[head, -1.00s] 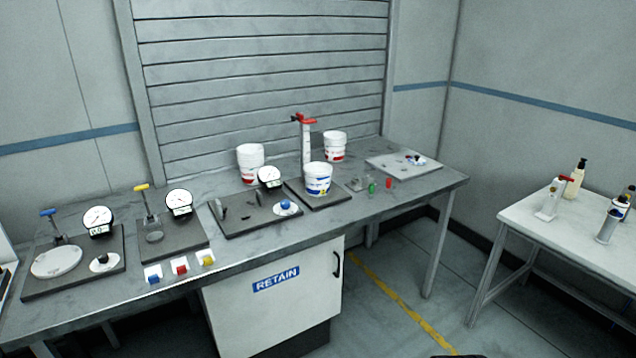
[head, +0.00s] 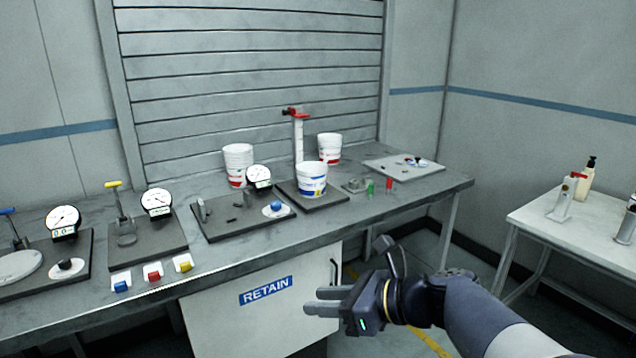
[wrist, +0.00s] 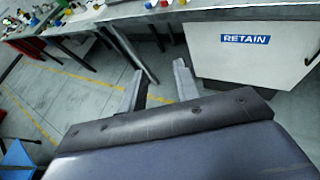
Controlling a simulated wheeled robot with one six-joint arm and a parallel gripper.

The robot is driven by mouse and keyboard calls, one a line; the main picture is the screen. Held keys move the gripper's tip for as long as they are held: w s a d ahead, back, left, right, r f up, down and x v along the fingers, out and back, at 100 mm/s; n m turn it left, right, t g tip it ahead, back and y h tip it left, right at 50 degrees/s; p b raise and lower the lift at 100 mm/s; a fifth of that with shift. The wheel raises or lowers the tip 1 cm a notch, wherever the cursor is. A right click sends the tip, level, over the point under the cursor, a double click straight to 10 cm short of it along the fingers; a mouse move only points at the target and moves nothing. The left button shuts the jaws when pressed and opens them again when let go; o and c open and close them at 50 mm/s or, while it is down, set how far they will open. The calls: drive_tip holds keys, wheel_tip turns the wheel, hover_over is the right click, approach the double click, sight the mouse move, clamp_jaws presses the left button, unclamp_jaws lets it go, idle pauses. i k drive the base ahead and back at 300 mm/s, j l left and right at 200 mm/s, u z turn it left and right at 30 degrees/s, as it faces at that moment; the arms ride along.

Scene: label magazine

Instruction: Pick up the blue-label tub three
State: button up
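A white tub with a blue label (head: 312,181) and some yellow on it stands upright on a dark plate (head: 333,202) at the foot of a red-topped white post, towards the right half of the bench. My gripper (head: 309,302) is in front of the bench, below the bench top and beside the cabinet marked RETAIN, well apart from the tub. In the wrist view my gripper (wrist: 160,67) has its two fingers apart, with only floor between them. The blue-label tub is not visible in the wrist view.
Red-label white tubs stand behind, a stack (head: 238,163) on the left and another (head: 330,147) on the right. The post (head: 298,140) rises close behind the blue-label tub. Dial gauges (head: 158,202) stand to the left. A side table (head: 560,225) is at the right.

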sight(311, 175)
drive_tip(key=i+j+z, duration=0.1)
drive_tip(key=i, duration=0.35)
drive_tip(key=i+j+z, duration=0.15)
drive_tip(key=i, duration=0.35)
drive_tip(key=i+j+z, duration=0.1)
drive_tip(key=i, duration=0.35)
drive_tip(key=i+j+z, duration=0.1)
drive_tip(key=i, duration=0.35)
drive_tip(key=i+j+z, duration=0.15)
drive_tip(key=i+j, duration=0.2)
drive_tip(key=i, duration=0.1)
